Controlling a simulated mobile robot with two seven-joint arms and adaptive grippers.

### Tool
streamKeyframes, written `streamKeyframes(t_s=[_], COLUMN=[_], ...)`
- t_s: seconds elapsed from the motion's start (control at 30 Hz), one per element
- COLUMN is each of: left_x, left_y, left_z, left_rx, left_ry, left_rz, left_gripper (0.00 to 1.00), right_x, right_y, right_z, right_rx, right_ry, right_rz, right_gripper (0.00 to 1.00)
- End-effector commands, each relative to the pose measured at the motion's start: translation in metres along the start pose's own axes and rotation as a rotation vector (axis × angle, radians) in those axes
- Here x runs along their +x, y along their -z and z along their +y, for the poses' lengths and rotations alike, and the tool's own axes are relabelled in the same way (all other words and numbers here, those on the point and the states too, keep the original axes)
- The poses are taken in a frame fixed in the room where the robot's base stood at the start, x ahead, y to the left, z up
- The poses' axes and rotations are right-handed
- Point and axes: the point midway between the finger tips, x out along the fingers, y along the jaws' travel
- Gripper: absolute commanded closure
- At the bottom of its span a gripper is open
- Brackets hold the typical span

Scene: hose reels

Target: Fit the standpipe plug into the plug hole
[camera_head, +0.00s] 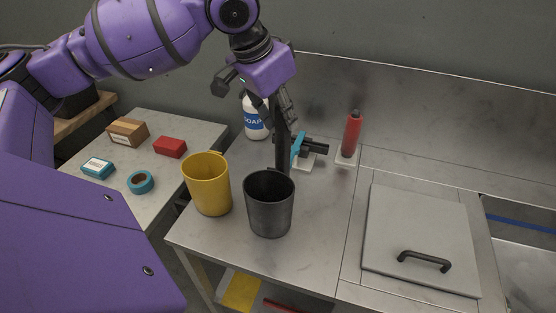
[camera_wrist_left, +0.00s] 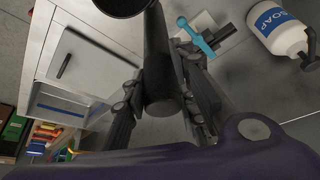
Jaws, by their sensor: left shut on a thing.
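My left gripper (camera_head: 283,112) is shut on a dark grey pipe (camera_head: 282,150), which looks to be the standpipe plug. The pipe hangs near upright over the steel counter, just behind the black bucket (camera_head: 268,208). The bucket's rim meets its lower end in the head view, so I cannot tell how high the tip is. In the left wrist view the pipe (camera_wrist_left: 160,75) lies between the two fingers. I cannot make out the plug hole in either view. My right gripper is not in view.
A yellow bucket (camera_head: 207,186), a soap bottle (camera_head: 256,120), a valve with a blue lever (camera_head: 297,149) and a red upright cylinder (camera_head: 352,133) stand around the pipe. A lidded panel (camera_head: 420,235) and a partly seen sink (camera_head: 525,255) are at right.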

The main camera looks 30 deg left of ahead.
Motion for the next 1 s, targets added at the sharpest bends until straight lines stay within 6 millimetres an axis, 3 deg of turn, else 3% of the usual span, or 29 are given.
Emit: streamKeyframes(t_s=[0.1, 0.27, 0.47, 0.73, 1.0], left_x=[0.031, 0.056, 0.067, 0.103, 0.104], left_y=[-0.014, -0.023, -0.028, -0.043, -0.043], left_z=[0.000, 0.000, 0.000, 0.000, 0.000], left_rx=[0.000, -0.001, -0.001, -0.001, 0.000], left_ry=[-0.001, 0.000, 0.001, 0.000, 0.002], left_rz=[-0.005, 0.000, 0.002, -0.001, 0.004], left_gripper=[1.00, 1.00, 1.00, 1.00, 1.00], right_x=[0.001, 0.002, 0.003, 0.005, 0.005], right_y=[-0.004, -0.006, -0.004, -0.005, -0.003], right_z=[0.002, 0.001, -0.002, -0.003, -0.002], right_rx=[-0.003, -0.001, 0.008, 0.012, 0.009], right_ry=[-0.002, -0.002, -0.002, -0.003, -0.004], right_rz=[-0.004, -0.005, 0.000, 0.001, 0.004], right_gripper=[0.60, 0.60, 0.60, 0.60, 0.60])
